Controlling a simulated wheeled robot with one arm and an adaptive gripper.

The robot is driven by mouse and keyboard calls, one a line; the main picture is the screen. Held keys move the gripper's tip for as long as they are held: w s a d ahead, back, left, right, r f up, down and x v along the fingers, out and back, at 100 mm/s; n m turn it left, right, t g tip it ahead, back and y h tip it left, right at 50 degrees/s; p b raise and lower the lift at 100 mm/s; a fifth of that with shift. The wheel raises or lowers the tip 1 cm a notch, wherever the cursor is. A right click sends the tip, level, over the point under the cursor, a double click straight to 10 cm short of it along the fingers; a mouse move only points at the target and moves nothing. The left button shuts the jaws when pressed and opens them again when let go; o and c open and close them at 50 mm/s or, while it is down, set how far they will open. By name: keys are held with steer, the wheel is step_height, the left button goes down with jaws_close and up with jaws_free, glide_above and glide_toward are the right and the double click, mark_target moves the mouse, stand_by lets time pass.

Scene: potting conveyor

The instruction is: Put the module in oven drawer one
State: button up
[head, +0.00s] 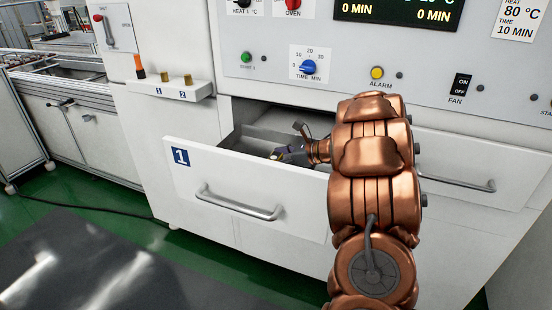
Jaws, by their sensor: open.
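Oven drawer one (245,205), white with a blue "1" label and a bar handle, is pulled open. Its grey metal inside shows behind the front panel. My gripper (287,141) reaches over the front panel into the drawer from the right, its fingers apart. A small dark purplish shape (293,157) shows low beside the fingers, partly hidden by the panel and my gripper. I cannot tell for sure whether it is the module, or whether it touches the fingers. No other module is seen.
A second drawer (470,165) at the right is shut, partly behind my arm. The oven's control panel (270,68) rises above the drawers. A small shelf (172,90) with pegs is at the left. A black cable (90,211) lies on the green floor, near a dark mat (80,265).

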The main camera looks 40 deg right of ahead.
steer(key=v, duration=1.2)
steer(key=shift+s+b, duration=0.1)
steer(key=shift+b, duration=0.25)
